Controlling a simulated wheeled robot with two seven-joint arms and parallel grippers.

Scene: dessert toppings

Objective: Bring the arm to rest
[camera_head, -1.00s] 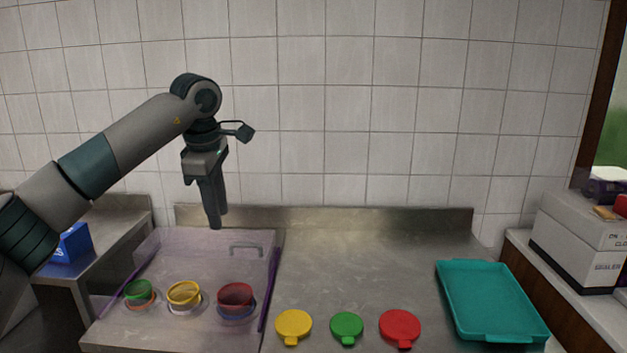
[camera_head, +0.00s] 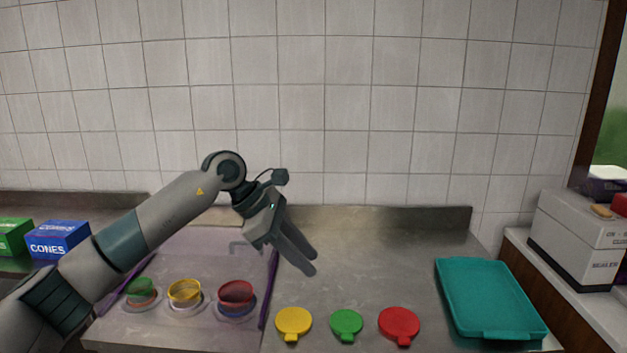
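My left gripper (camera_head: 312,266) hangs above the counter, tilted down and to the right, over the area just right of the clear lidded bin. Its two fingers show apart at the tips with nothing between them. Its arm comes in from the lower left and passes in front of the bin's left side. My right gripper is not in view. The green cup (camera_head: 141,286), yellow cup (camera_head: 184,291) and red cup (camera_head: 236,291) sit in the row of holes in the bin. The yellow lid (camera_head: 293,323), green lid (camera_head: 346,325) and red lid (camera_head: 399,324) lie flat on the counter.
A teal tray (camera_head: 490,297) lies at the right of the counter (camera_head: 385,250). A blue cones box (camera_head: 60,240) and a green box (camera_head: 14,237) stand at the far left. A white box (camera_head: 577,245) stands on the right side counter. The middle of the counter is clear.

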